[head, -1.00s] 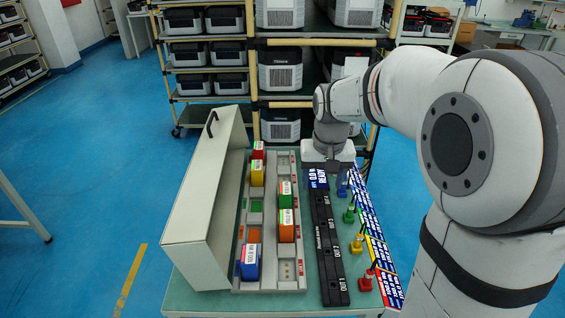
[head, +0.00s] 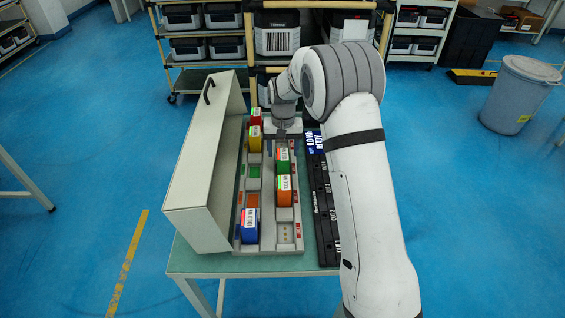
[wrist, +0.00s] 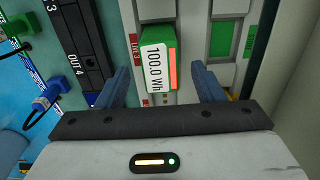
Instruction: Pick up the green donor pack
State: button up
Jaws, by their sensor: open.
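The green donor pack (head: 283,160) stands in the right column of the grey rack (head: 285,233), with an orange pack (head: 285,190) in front of it. In the wrist view the green pack (wrist: 158,62) shows a white "100.0 Wh" label and an orange-red strip. My gripper (wrist: 161,74) is open and empty, its blue fingers on either side of the pack in that view, with gaps on both sides. In the head view my gripper (head: 282,138) is just behind the pack, its fingertips not clear. I cannot tell its height above the pack.
Red (head: 256,115), yellow (head: 255,138) and blue (head: 250,226) packs stand in the left column. A beige cover with a handle (head: 198,190) stands left of the rack. A black strip (head: 321,210) lies to the right, partly behind my arm. Shelving stands behind the table.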

aim_at(283, 153)
jog(key=shift+s+f, duration=0.15)
jog(key=shift+f, duration=1.75)
jog(key=shift+c, duration=0.5)
jog(key=shift+r, duration=0.1)
grip_shut()
